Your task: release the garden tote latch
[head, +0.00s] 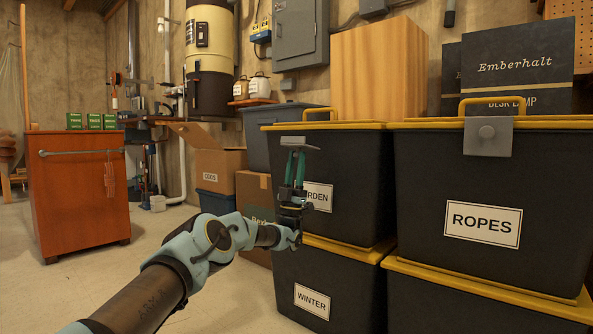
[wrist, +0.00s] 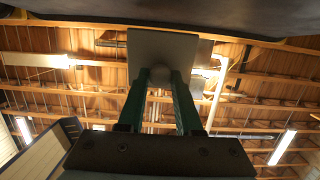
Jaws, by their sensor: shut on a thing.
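The garden tote (head: 352,165) is a dark bin with a yellow lid, stacked on the WINTER tote. My arm partly covers its label (head: 319,195). Its grey latch plate (head: 298,142) stands out from the front near the lid edge, seen almost edge-on, unlike the flat-hanging latch on the ROPES tote. My gripper (head: 295,153) points upward below this plate, its green fingers shut on the latch knob. In the wrist view, the plate (wrist: 165,50) faces me from above and the knob (wrist: 160,75) sits between the fingertips.
The ROPES tote (head: 440,180) stands close on the right with its own grey latch (head: 488,136). The WINTER tote (head: 300,275) is below my gripper. Cardboard boxes (head: 222,168) stand behind to the left. The floor (head: 110,285) between my arm and the red cabinet (head: 85,195) is clear.

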